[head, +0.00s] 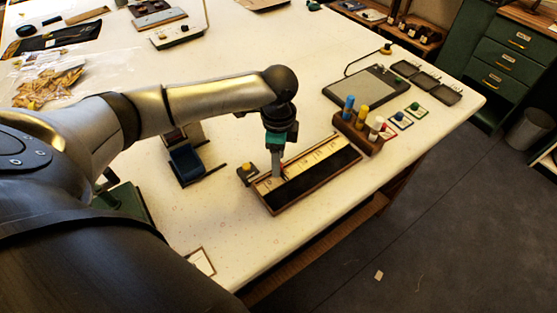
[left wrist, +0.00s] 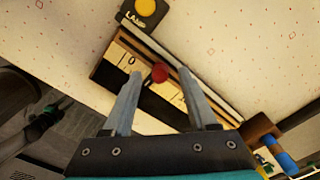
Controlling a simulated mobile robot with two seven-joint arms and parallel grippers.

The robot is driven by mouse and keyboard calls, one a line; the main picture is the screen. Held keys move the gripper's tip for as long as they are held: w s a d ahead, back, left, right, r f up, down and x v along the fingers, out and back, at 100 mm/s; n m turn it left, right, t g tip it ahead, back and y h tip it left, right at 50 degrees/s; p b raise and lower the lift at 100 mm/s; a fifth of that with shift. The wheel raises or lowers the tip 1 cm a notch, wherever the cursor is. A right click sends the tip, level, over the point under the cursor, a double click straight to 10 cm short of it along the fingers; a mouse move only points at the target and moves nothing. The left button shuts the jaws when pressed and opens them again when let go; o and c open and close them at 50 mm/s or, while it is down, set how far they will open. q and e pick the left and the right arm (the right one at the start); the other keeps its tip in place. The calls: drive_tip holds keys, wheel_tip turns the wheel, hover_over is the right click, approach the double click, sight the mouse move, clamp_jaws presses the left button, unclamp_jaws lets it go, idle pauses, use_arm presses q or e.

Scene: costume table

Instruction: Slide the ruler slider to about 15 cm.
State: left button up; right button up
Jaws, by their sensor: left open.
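The ruler (head: 333,166) is a long wooden board with a pale numbered scale and a dark strip, lying on the white table. In the left wrist view its near end (left wrist: 119,62) shows a 0 mark. The slider's round red knob (left wrist: 160,73) is close to that 0 end. My left gripper (head: 277,174) points down over this end of the ruler. Its open fingers (left wrist: 160,76) appear on either side of the red knob in the wrist view; contact cannot be told. In the head view the fingers hide the knob.
A yellow LAMP button (left wrist: 145,7) on a dark box sits beside the ruler's 0 end. A wooden block with coloured pegs (head: 358,132) stands by the far end. A blue-topped item (head: 186,162) is to the left. The table's front edge is close to the ruler.

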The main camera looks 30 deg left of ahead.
use_arm(q)
drive_tip(key=shift+f, duration=0.35)
drive_tip(key=shift+c, duration=0.3)
clamp_jaws()
idle(1.0)
